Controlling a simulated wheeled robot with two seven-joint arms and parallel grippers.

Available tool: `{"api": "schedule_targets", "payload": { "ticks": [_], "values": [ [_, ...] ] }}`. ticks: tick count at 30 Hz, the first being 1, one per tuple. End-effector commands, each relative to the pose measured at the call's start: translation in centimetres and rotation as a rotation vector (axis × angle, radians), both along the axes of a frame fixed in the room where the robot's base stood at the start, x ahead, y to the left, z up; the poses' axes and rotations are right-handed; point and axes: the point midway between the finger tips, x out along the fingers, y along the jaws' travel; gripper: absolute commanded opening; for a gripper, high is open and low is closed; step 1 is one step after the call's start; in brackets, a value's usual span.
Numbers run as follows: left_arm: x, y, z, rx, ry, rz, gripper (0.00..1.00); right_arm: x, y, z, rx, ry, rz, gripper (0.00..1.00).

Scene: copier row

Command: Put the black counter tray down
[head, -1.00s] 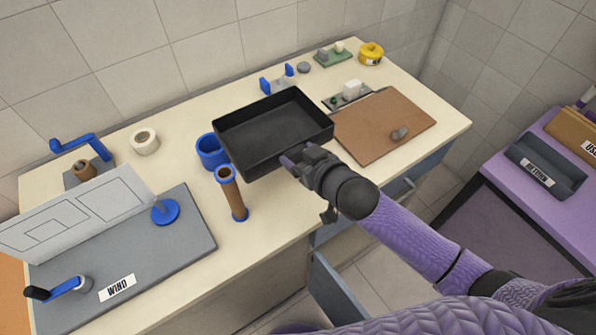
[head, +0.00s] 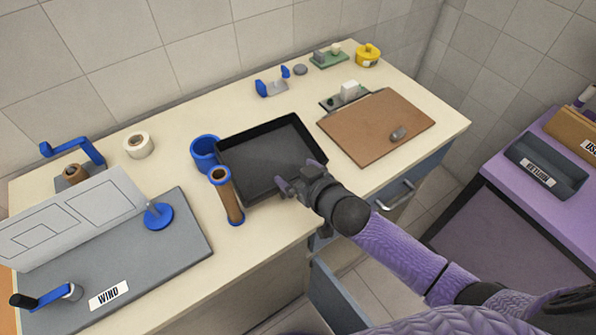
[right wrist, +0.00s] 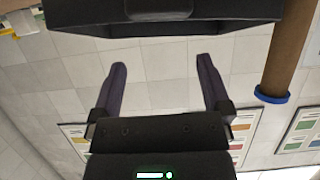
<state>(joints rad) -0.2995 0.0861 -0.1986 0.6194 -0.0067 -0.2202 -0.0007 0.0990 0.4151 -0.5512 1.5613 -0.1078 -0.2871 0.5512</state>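The black counter tray (head: 290,190) is a shallow, empty rectangular tray. In the head view it appears to sit flat on the cream counter, its left side close to a blue ring and a brown tube. My right gripper (head: 287,188) is at its near right edge. In the right wrist view the tray's dark rim (right wrist: 160,26) crosses the top, beyond the fingertips. There my right gripper (right wrist: 158,62) shows its two fingers wide apart with nothing between them. My left gripper is not in view.
The brown tube (head: 229,199) with blue ends stands close at the tray's left, before the blue ring (head: 205,153). A brown board (head: 375,125) with a grey lump lies to the right. A grey WIND board (head: 180,245) fills the counter's left.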

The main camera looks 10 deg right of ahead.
Motion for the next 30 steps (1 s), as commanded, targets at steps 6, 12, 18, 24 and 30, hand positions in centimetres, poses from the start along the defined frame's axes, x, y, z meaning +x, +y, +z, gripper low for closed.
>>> {"api": "schedule_targets", "payload": {
  "ticks": [6,12,18,24,30],
  "values": [
    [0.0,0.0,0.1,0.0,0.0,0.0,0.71,0.0,0.0,0.2,0.0,0.0,0.0,1.0],
    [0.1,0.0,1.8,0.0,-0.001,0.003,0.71,-2.6,-0.9,2.3,0.0,0.003,0.001,1.0],
    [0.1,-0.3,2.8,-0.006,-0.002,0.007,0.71,-7.6,-2.8,4.4,0.0,0.003,0.0,1.0],
    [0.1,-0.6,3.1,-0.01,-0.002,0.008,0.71,-10.2,-3.7,5.5,0.0,0.001,-0.001,1.0],
    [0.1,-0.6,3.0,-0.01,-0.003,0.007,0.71,-10.5,-3.9,5.5,-0.011,0.019,-0.023,1.0]
  ]
}}
